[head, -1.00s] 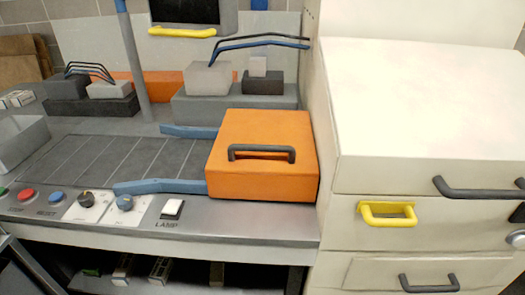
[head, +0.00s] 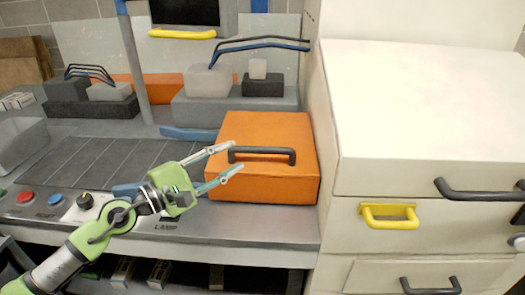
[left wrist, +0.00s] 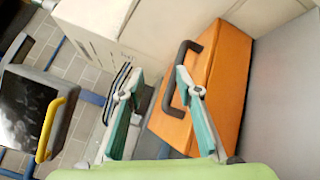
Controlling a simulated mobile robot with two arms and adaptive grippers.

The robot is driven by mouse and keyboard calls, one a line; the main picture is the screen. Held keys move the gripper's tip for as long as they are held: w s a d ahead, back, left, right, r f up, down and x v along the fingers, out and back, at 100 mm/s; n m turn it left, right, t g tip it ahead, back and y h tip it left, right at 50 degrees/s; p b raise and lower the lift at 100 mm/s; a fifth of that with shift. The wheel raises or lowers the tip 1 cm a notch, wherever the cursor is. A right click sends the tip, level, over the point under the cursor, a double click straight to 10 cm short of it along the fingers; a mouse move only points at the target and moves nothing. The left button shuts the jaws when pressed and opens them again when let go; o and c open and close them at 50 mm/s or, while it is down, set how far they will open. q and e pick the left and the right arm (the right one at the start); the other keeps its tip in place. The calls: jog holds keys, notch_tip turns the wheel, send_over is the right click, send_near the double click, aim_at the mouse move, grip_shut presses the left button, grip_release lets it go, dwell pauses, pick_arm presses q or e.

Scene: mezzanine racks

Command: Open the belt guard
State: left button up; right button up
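The belt guard is an orange box-like cover (head: 265,185) with a black bar handle (head: 268,150) on top. It lies flat over the right end of the grey belt (head: 85,158). My left gripper (head: 236,156) is open and empty, its fingertips by the left end of the handle. In the left wrist view, the guard (left wrist: 232,75) and handle (left wrist: 170,88) are beyond the fingers. The right finger overlaps the handle in that view; I cannot tell whether they touch. My left arm hides the near blue rail and lamp switch. My right gripper is out of view.
A cream cabinet (head: 430,110) with a yellow handle (head: 388,222) stands close on the guard's right. Grey blocks (head: 207,80) and dark cables are behind the guard. A control strip with a red button (head: 25,197) runs along the bench front.

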aim_at(258, 152)
pick_arm(q)
jog(key=w+d+f+m+p, duration=0.1)
jog(key=w+d, duration=0.1)
jog(key=w, duration=0.1)
jog(key=w+d+f+m+g+y+p, duration=0.1)
jog(key=w+d+f, duration=0.1)
jog(key=w+d, duration=0.1)
jog(key=w+d+f+m+p, duration=0.1)
jog(key=w+d+m, duration=0.1)
jog(key=w, duration=0.2)
jog(key=shift+w+d+f+g+y+p, duration=0.3)
jog(key=shift+w+f, duration=0.05)
jog(key=shift+w, duration=0.05)
grip_shut()
